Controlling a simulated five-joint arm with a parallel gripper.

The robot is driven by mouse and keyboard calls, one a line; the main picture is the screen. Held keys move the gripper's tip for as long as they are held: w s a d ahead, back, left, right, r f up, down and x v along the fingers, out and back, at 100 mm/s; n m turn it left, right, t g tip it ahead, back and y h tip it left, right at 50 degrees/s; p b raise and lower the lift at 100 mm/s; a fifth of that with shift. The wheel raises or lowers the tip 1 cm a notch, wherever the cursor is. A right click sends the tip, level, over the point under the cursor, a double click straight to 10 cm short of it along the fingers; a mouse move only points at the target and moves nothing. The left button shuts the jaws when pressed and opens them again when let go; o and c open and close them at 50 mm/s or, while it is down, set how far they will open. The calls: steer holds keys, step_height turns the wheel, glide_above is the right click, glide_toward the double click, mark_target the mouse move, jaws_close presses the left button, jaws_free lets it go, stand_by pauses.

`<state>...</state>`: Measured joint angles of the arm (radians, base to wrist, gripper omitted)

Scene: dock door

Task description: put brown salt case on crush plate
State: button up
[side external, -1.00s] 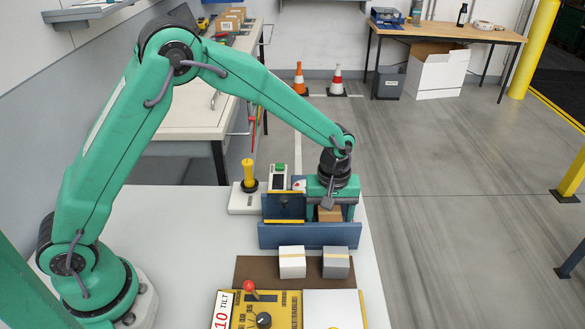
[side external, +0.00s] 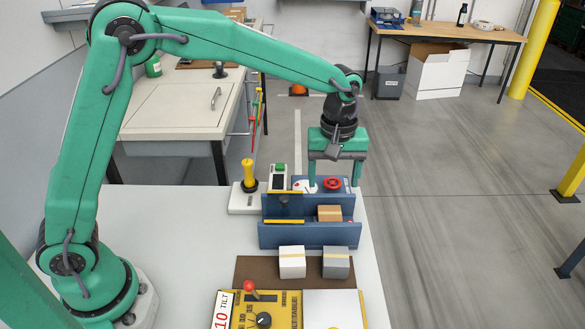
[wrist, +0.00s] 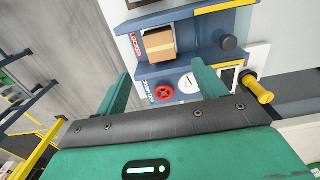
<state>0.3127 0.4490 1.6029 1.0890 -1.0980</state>
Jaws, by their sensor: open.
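The brown salt case (side external: 330,213), a small box with a pale tape stripe, sits in the right part of the blue dock (side external: 310,236). In the wrist view the case (wrist: 159,44) is beside a "LOCKED" label. My gripper (side external: 336,178) is open and empty, above and behind the case and apart from it. Its fingers (wrist: 162,75) are spread in the wrist view. A white round disc (wrist: 187,82) lies beside a red handwheel (wrist: 164,93) on the blue panel. I cannot tell for sure which part is the crush plate.
A white box (side external: 292,262) and a grey box (side external: 336,262) stand on a brown mat in front of the dock. A yellow control panel (side external: 262,310) with a red-knobbed lever is nearer. A yellow-handled post (side external: 249,174) stands left of the dock.

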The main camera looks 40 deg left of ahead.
steer(key=shift+r, duration=0.35)
stand_by(0.4)
steer(key=s+a+r+m+t, duration=0.3)
steer(key=s+a+r+m, duration=0.1)
steer(key=s+a+r, duration=0.55)
steer(key=s+a+m+t, duration=0.1)
steer(key=s+a+m, duration=0.1)
steer(key=s, duration=0.5)
steer(key=s+a+m+t, duration=0.1)
steer(key=s+a+m, duration=0.2)
steer(key=s, duration=0.4)
steer(key=shift+s+a+f+t, duration=0.2)
steer(key=shift+s+a+t, duration=0.05)
steer(key=shift+s+t, duration=0.05)
